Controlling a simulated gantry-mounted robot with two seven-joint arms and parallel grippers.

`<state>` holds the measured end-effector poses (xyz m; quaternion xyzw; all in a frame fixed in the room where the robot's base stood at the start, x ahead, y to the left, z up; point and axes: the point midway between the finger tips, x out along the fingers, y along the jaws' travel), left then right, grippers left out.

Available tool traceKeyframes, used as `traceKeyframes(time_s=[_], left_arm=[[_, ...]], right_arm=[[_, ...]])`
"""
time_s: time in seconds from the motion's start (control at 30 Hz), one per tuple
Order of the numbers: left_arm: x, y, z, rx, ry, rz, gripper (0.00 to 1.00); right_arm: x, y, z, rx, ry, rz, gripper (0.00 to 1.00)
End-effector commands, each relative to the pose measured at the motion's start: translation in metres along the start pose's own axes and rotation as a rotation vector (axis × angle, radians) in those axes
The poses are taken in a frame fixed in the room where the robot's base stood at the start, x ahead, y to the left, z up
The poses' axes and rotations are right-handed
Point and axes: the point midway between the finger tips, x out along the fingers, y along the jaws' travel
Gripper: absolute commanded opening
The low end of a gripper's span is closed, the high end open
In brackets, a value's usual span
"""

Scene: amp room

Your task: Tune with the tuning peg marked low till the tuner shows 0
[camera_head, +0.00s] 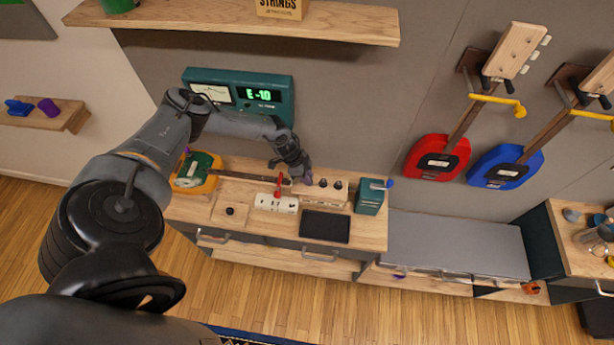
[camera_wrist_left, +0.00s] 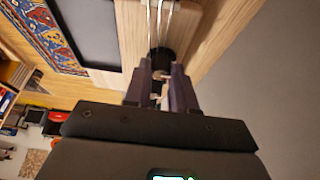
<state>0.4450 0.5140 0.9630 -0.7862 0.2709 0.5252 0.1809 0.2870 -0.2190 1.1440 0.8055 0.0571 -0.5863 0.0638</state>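The green tuner (camera_head: 245,95) on the wall reads "E -10" in green digits. A stringed instrument with a yellow and green body (camera_head: 196,173) lies on the bench. Its wooden headstock (camera_head: 322,193) carries a row of dark tuning pegs (camera_head: 338,185). My left gripper (camera_head: 303,176) is down at the headstock's left-hand peg and partly hides it. In the left wrist view its dark purple fingers (camera_wrist_left: 162,75) stand apart on either side of a black peg (camera_wrist_left: 162,57). Whether they press on it is unclear. I cannot read any peg marking. My right gripper is out of view.
On the bench are a white box (camera_head: 276,204) with a red part on top, a black pad (camera_head: 325,226) and a green box with a blue knob (camera_head: 370,197). Red (camera_head: 437,157) and blue (camera_head: 505,167) guitars hang on the wall to the right.

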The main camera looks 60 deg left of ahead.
Motion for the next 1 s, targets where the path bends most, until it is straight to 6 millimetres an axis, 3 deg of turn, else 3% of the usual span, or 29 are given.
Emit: traceKeyframes(time_s=[0.1, 0.27, 0.57, 0.93, 0.97, 1.0], left_arm=[[0.0, 0.0, 0.0, 0.0, 0.0, 0.0, 0.0], [0.002, 0.0, 0.001, 0.023, -0.001, 0.01, 0.0], [0.003, -0.002, 0.001, 0.226, 0.0, 0.094, 0.0], [0.0, -0.002, 0.0, 0.259, -0.001, 0.107, 0.0], [0.0, -0.002, 0.0, 0.259, -0.001, 0.107, 0.28], [0.0, -0.002, 0.0, 0.259, -0.001, 0.107, 0.34]], right_arm=[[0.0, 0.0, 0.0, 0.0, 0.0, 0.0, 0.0], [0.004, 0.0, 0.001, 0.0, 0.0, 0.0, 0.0], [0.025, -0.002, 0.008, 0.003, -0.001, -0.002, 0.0], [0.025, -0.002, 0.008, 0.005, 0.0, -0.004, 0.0], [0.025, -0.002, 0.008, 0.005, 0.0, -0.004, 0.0], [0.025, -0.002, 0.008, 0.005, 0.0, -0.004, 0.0]])
